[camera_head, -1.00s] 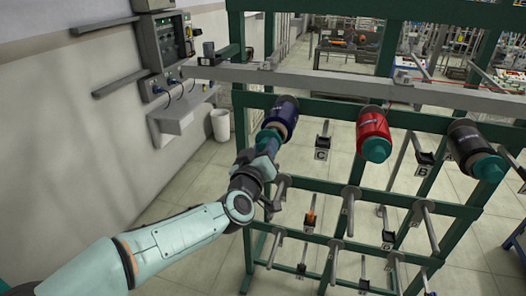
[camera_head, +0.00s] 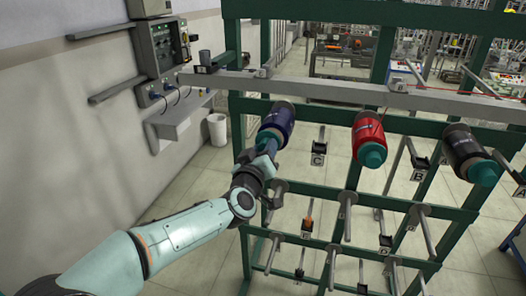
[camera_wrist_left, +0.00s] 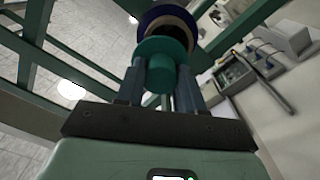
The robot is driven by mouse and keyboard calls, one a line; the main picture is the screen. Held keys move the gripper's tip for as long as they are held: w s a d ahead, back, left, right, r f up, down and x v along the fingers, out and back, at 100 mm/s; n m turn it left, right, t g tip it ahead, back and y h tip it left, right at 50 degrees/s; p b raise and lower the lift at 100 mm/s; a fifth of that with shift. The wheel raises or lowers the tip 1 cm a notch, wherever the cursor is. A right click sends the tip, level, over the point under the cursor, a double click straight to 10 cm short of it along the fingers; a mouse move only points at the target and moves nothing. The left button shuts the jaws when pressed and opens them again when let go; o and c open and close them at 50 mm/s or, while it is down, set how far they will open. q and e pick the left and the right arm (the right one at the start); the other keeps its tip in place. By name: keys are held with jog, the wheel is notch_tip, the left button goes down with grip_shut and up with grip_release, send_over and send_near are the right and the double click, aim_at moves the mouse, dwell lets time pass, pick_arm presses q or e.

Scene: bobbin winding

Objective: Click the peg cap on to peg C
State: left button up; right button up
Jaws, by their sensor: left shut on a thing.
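A blue bobbin (camera_head: 278,120) hangs on the top row of the green rack, at its left. A teal peg cap (camera_wrist_left: 160,60) is at the bobbin's front end, its wide flange against or very near it. My left gripper (camera_head: 266,147) is shut on the cap's knob, one finger on each side in the left wrist view (camera_wrist_left: 160,85). I cannot tell whether the cap is fully seated. The label C (camera_head: 317,160) is on a holder just right of the blue bobbin. The peg inside the bobbin is hidden. My right gripper is out of view.
A red bobbin (camera_head: 368,135) and a black bobbin (camera_head: 464,148), both with teal caps, hang farther right. Empty pegs stick out on the lower rows. A grey rail (camera_head: 330,92) crosses above the bobbins. A control box (camera_head: 162,60) is on the left wall.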

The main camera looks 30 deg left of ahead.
pick_arm(q)
jog(key=shift+w+a, duration=0.1)
jog(key=shift+w, duration=0.3)
dwell(0.3)
jog(key=o, duration=1.2)
jog(key=shift+o, duration=0.2)
jog(key=b+v, duration=0.1)
jog(key=v, duration=1.2)
jog(key=shift+s, duration=0.2)
